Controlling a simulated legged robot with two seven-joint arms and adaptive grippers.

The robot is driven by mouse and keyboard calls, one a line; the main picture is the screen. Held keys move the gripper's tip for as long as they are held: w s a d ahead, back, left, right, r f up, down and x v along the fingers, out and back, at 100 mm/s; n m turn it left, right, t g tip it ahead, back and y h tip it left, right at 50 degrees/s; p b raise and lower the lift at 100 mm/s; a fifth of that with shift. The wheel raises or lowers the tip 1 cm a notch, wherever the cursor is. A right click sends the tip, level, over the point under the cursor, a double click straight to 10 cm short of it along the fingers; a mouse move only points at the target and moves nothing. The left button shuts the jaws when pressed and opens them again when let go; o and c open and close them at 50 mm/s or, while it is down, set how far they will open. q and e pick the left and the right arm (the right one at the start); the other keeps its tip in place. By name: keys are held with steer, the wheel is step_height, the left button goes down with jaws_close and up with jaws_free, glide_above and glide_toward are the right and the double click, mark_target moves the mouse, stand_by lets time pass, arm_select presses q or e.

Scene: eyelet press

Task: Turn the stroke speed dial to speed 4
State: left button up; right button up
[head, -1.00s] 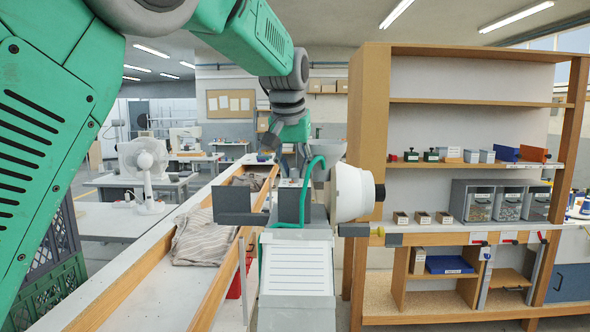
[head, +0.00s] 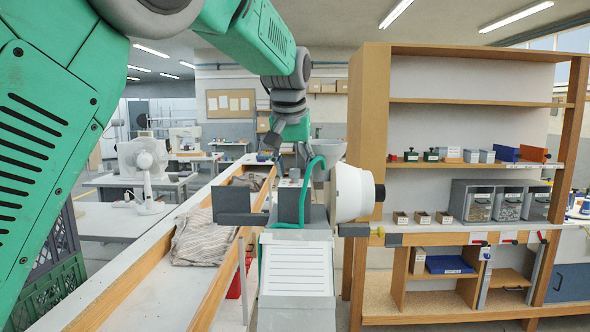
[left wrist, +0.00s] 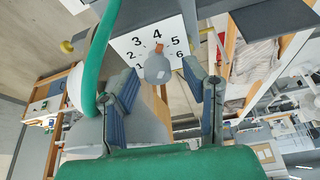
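In the left wrist view the stroke speed dial has a white number plate (left wrist: 131,42) with 2 to 6 visible and a rounded grey knob (left wrist: 158,68). A small orange-red mark shows just above the knob, below the 4. In the head view my left gripper (head: 286,160) hangs above the press, which has a white round housing (head: 350,192). The numbers cannot be read there. My right gripper is not in view.
A green hose (head: 309,180) curves up close to my left gripper. A wooden-edged bench with a striped cloth (head: 200,238) is at left, and a shelf unit (head: 368,130) stands at right.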

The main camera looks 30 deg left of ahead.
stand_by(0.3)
arm_select(q)
steer(key=v, duration=1.1)
steer(key=shift+r, duration=0.4)
steer(key=shift+s, duration=0.15)
